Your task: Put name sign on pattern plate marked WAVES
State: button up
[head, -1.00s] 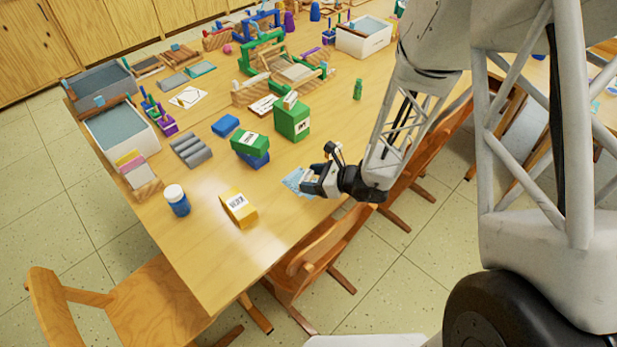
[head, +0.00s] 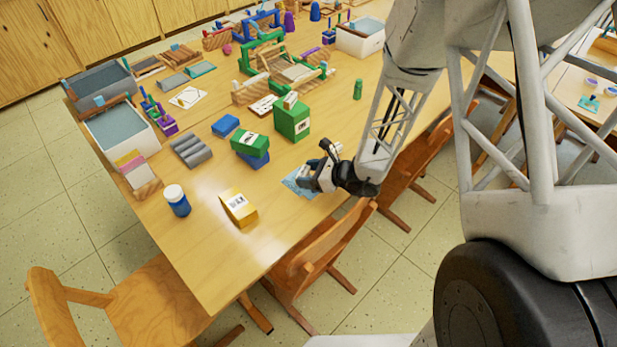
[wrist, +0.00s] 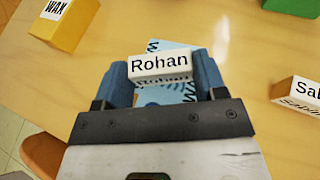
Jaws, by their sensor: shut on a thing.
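My gripper (wrist: 160,68) is shut on a white name sign (wrist: 158,64) reading "Rohan", held between its two blue fingers. The light blue pattern plate (wrist: 182,46) with dark wavy lines lies on the table behind and below the sign. In the head view, my gripper (head: 320,174) is over the right part of the plate (head: 293,182), near the table's edge. I cannot tell whether the sign touches the plate.
Another name sign (wrist: 300,95) starting "Sa" stands to the right in the wrist view. A yellow WAX box (head: 239,208), a blue jar (head: 177,200) and green boxes (head: 292,119) stand nearby. The table front between the yellow box and the plate is clear. A chair (head: 320,245) stands at the near edge.

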jog(key=shift+f, duration=0.9)
jog(key=shift+f, duration=0.1)
jog(key=o, duration=0.9)
jog(key=shift+o, duration=0.2)
jog(key=shift+v, duration=6.05)
